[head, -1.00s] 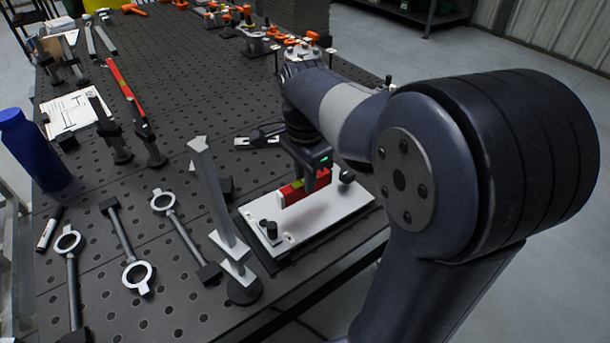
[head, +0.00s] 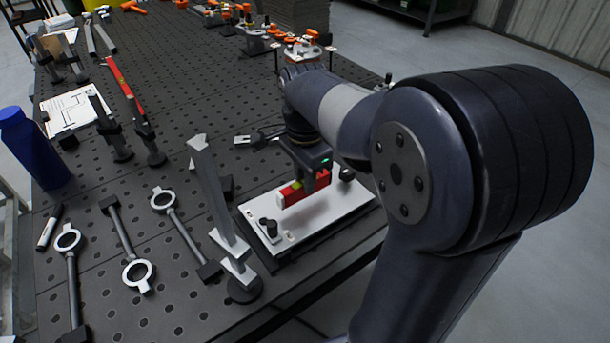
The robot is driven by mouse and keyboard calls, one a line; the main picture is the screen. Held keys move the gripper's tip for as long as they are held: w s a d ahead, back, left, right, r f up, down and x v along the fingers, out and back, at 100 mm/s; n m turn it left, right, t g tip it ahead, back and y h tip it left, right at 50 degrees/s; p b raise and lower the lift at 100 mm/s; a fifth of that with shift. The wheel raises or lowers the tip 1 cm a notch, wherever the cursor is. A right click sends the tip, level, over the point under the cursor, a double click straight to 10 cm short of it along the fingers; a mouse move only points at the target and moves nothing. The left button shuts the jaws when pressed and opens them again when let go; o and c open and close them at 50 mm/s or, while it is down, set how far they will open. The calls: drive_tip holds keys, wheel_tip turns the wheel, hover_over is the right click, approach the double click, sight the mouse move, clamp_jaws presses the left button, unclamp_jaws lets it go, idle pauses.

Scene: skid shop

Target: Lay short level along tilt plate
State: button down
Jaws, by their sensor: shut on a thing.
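The short level (head: 291,194) is a small red bar with a yellow-green vial window. My gripper (head: 314,182) is shut on it from above, and its fingers hide part of the bar. The tilt plate (head: 310,218) is a white rectangular plate on a dark base near the table's right edge, with black knobs at its near-left and far-right corners. The level is over the middle of the plate, lengthwise along it. I cannot tell for certain whether its underside touches the plate.
A grey upright clamp or post (head: 215,200) stands close left of the plate. Ring-ended tools (head: 137,275) lie on the perforated table (head: 110,305). A long red level (head: 125,88), a paper sheet (head: 70,110) and a blue bottle (head: 35,150) are further left.

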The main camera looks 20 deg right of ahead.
drive_tip(key=shift+f+b, duration=0.8)
drive_tip(key=shift+f, duration=0.6)
idle(0.4)
drive_tip(key=c, duration=1)
unclamp_jaws()
drive_tip(key=shift+o, duration=0.2)
drive_tip(key=shift+r, duration=0.1)
wheel_tip(320, 180, up, 7)
drive_tip(key=p, duration=0.7)
wheel_tip(320, 180, down, 7)
drive_tip(key=b, duration=0.7)
